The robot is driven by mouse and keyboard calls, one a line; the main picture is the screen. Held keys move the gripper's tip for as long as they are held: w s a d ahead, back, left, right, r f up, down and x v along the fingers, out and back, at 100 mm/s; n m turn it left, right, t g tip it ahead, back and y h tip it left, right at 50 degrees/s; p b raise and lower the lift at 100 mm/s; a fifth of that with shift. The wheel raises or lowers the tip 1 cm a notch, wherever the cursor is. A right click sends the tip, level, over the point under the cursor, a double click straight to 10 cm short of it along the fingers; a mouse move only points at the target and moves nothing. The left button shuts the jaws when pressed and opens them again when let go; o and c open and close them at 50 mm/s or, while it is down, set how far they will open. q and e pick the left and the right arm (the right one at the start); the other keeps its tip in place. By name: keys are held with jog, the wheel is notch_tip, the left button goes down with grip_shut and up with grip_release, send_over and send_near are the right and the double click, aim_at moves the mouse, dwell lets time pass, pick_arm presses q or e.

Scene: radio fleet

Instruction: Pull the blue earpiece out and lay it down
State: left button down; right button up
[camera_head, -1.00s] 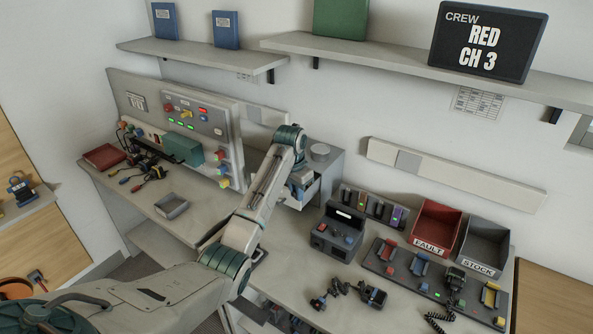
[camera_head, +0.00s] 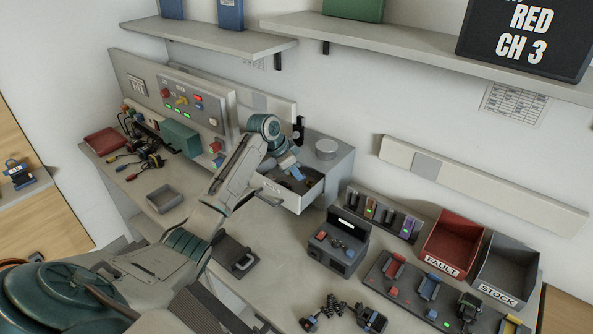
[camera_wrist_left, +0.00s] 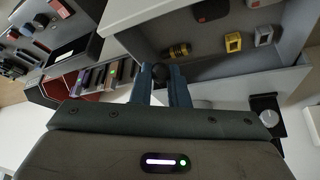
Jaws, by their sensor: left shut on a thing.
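My left gripper (camera_head: 292,169) is over the open drawer (camera_head: 280,195) of the grey cabinet. In the left wrist view its two blue-grey fingers (camera_wrist_left: 161,80) are shut on a small, dark, rounded thing (camera_wrist_left: 159,72), which I take to be the earpiece. Its blue colour does not show clearly, and the fingers hide most of it. Whether it is clear of the drawer is hard to tell. Inside the drawer lie a yellow-and-black piece (camera_wrist_left: 180,50), yellow pieces (camera_wrist_left: 233,42) and a red piece (camera_wrist_left: 211,9). My right gripper is not in view.
A dark radio dock (camera_head: 338,240), the red FAULT bin (camera_head: 452,246) and the grey STOCK bin (camera_head: 506,262) stand to the right. A small grey tray (camera_head: 165,198) and a dark flat plate (camera_head: 236,257) are on the bench. Bare bench (camera_head: 285,262) lies in front of the cabinet.

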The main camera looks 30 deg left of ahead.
pick_arm(q)
jog(key=shift+w+p, duration=0.15)
jog(key=shift+p, duration=0.2)
notch_tip(320, 180, down, 2)
jog(key=shift+f+b, duration=0.25)
jog(key=shift+b, duration=0.05)
notch_tip(320, 180, down, 4)
jog(key=shift+r+b, duration=0.15)
jog(key=shift+b, duration=0.45)
jog(key=shift+f, duration=0.55)
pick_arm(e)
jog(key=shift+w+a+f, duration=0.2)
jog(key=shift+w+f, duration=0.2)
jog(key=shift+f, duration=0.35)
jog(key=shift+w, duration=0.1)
pick_arm(q)
jog(key=c, duration=1.3)
grip_release()
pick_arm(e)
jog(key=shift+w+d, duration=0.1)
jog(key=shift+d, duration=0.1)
